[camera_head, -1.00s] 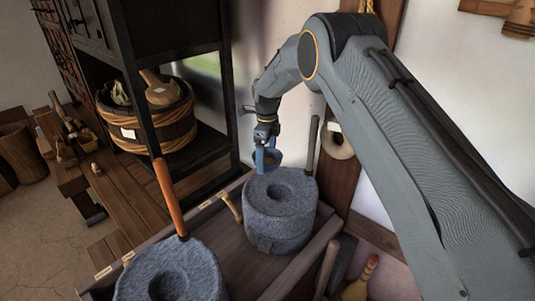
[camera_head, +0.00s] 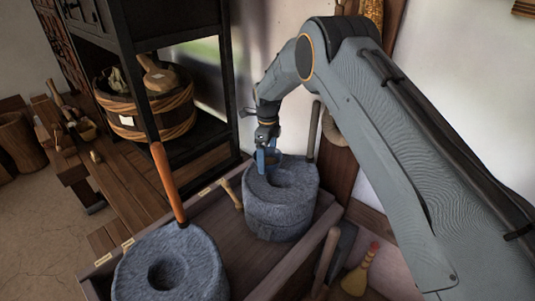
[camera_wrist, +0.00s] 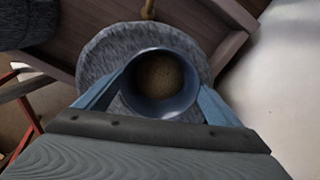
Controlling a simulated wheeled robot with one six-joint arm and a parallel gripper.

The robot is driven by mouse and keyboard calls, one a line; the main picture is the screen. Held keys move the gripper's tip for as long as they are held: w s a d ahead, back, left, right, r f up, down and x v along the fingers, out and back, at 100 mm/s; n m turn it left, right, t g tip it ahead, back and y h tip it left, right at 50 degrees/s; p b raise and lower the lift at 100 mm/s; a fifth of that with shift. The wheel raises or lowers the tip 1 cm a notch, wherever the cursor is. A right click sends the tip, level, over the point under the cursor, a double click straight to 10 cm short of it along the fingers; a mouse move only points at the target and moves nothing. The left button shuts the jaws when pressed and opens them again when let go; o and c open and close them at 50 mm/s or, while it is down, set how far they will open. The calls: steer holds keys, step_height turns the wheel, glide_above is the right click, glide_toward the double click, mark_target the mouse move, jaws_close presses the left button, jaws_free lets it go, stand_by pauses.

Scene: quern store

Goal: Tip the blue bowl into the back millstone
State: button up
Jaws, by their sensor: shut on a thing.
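The blue bowl (camera_wrist: 188,107) is between the fingers of my gripper (camera_wrist: 162,108) in the wrist view, with brown grainy contents (camera_wrist: 160,80) inside. My gripper is shut on it. In the head view my gripper (camera_head: 267,160) holds the bowl at the far side of the back millstone (camera_head: 280,215), close over its top; the bowl is mostly hidden there. The back millstone is grey, round and stands in a wooden trough. It also shows beneath the bowl in the wrist view (camera_wrist: 100,55). I cannot tell whether bowl and stone touch.
A front millstone (camera_head: 205,265) with an orange handle (camera_head: 168,182) stands nearer. A dark handle (camera_head: 313,130) rises behind the back millstone. A black shelf with a wooden tub (camera_head: 150,110) is at the left.

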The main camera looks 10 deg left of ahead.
steer(key=shift+y+p, duration=0.4)
steer(key=shift+p, duration=0.65)
steer(key=shift+r+t+y+p, duration=0.25)
steer(key=shift+t+y+p, duration=0.25)
steer(key=shift+p, duration=0.65)
steer(key=shift+f, duration=0.1)
steer(key=shift+f+b, duration=0.2)
steer(key=shift+b, duration=0.45)
steer(key=shift+h+b, duration=0.3)
steer(key=g+h+b, duration=0.1)
steer(key=b, duration=0.2)
steer(key=shift+w+a+f, duration=0.1)
steer(key=shift+f, duration=0.1)
steer(key=shift+r+t+y+p, duration=0.3)
steer(key=shift+r+p, duration=0.2)
steer(key=shift+p, duration=0.6)
steer(key=shift+r+y+p, duration=0.15)
steer(key=shift+y+p, duration=0.35)
steer(key=shift+p, duration=0.2)
